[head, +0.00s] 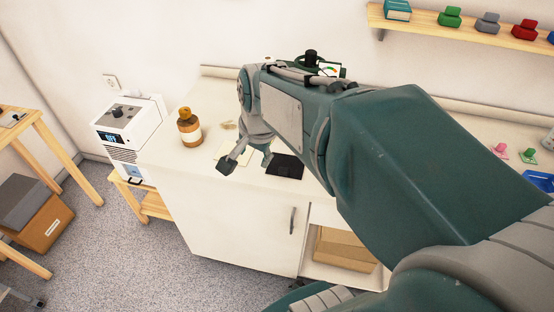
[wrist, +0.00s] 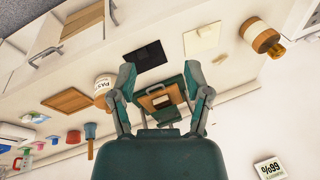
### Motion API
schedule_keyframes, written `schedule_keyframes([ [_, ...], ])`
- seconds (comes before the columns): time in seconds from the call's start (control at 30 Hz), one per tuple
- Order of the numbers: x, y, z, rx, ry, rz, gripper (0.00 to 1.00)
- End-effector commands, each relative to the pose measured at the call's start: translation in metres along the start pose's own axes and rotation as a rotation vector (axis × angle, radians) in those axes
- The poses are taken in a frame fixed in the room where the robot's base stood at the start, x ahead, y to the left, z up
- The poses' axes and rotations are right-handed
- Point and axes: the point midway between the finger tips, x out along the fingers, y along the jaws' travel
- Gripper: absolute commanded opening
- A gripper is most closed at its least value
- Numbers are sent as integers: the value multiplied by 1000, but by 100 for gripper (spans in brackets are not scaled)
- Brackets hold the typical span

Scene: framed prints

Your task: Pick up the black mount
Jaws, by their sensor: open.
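The black mount (head: 284,168) is a flat dark square lying on the white counter top, just right of my gripper in the head view. It also shows in the wrist view (wrist: 145,56), beyond the fingertips and apart from them. A cream square (wrist: 201,38) with a small knob-like mark lies beside it; in the head view this pale square (head: 222,153) is partly behind my fingers. My gripper (head: 247,161) is open above the counter, with fingers spread wide in the wrist view (wrist: 160,78). Nothing is held. My arm hides part of the counter.
An amber jar (head: 189,130) stands left of the pale square. A white device (head: 127,122) is further left. In the wrist view, a green stand with a wooden piece (wrist: 160,99), a white labelled tub (wrist: 103,86) and a wooden board (wrist: 67,101) are near the fingers.

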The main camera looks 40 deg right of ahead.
Motion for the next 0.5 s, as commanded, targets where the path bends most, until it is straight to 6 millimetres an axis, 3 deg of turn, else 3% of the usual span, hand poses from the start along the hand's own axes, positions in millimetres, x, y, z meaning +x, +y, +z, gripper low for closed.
schedule_keyframes([
  [0.27, 47, 2, -64, 584, -51, 90, 63],
  [0.5, 92, 18, -113, 1061, -73, 168, 63],
])
